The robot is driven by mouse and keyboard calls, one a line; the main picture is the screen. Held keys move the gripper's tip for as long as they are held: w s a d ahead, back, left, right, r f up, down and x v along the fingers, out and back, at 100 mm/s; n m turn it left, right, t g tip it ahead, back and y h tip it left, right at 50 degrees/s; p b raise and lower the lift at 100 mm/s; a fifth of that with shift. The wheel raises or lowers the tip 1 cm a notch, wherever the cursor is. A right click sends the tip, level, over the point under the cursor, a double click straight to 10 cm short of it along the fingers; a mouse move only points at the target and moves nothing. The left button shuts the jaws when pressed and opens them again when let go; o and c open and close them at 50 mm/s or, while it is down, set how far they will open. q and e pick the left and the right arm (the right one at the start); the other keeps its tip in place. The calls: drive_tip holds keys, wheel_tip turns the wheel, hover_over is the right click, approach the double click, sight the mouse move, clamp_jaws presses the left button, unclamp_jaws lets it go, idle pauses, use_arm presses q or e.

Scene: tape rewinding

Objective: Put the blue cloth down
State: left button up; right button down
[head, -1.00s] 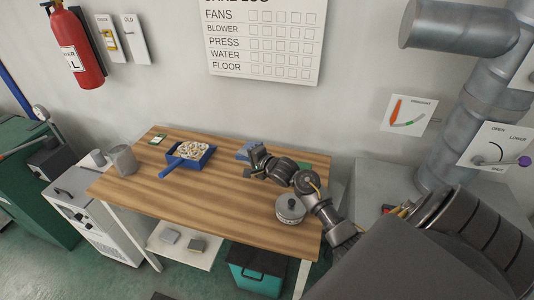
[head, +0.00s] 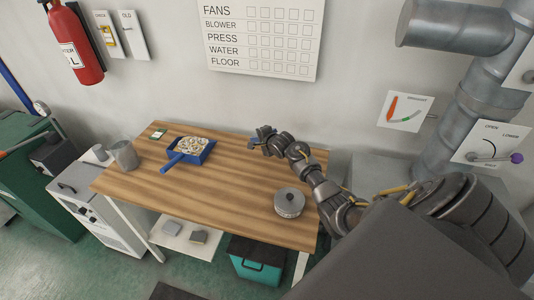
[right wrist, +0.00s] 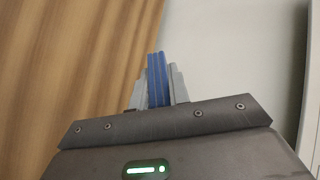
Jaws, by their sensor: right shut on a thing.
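The blue cloth (right wrist: 157,78) shows in the right wrist view as a narrow folded strip between the two grey fingers. My right gripper (head: 256,137) is shut on it, and in the head view it is above the back edge of the wooden table (head: 212,207). In the head view the cloth is hard to make out at the gripper. The right wrist view shows the wooden top on the left and a pale surface beyond its edge. My left gripper is not in view.
A blue dustpan-like tray (head: 190,150) with pale bits stands at the back left of the table. A grey cup (head: 124,155) is at the left end and a round lidded tin (head: 289,202) at the right front. The middle of the table is clear.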

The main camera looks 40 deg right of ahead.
wheel_tip(320, 180, down, 6)
drive_tip(key=b, duration=0.6)
drive_tip(key=shift+d+f, duration=0.1)
drive_tip(key=shift+f, duration=0.1)
drive_tip(key=shift+f+b, duration=0.5)
drive_tip(key=shift+f, duration=0.45)
drive_tip(key=c, duration=1.5)
unclamp_jaws()
drive_tip(key=p+v, duration=0.3)
drive_tip(key=p, duration=0.1)
drive_tip(key=p+v, duration=0.4)
drive_tip(key=p, duration=0.1)
drive_tip(key=shift+w+r, duration=0.2)
drive_tip(key=shift+s+r+p, duration=0.1)
drive_tip(key=shift+s+p, duration=0.5)
drive_tip(key=shift+p, duration=0.15)
